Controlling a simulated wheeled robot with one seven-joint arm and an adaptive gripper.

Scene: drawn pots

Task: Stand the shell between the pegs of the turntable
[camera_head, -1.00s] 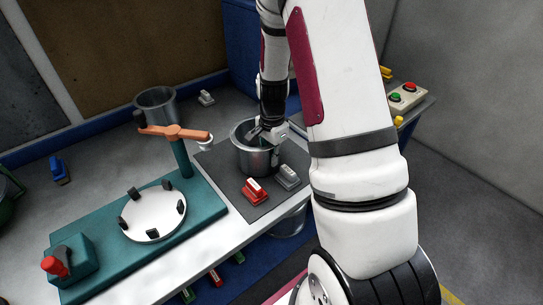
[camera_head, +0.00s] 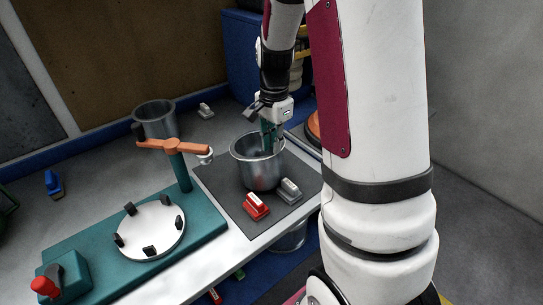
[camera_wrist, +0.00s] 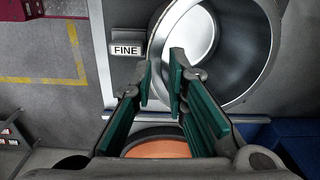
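The shell appears to be the open metal cylinder (camera_head: 256,173) standing upright on a dark mat; its bright inside and rim show in the wrist view (camera_wrist: 245,90). A second metal cylinder (camera_head: 155,122) stands behind the turntable; the frames do not show which is meant. The turntable is a white disc (camera_head: 150,228) with several black pegs around its edge, on a teal base. My gripper (camera_wrist: 163,68) is open, its teal-lined fingers apart at the shell's rim. In the head view my gripper (camera_head: 271,142) is at the far right rim. Whether the wall lies between the fingers is unclear.
An orange arm (camera_head: 172,146) on a teal post stands over the turntable base. A red block (camera_head: 256,206) and a grey block (camera_head: 289,191) sit before the shell. The grey block reads FINE (camera_wrist: 127,49). A red-knobbed lever (camera_head: 46,286) is at front left.

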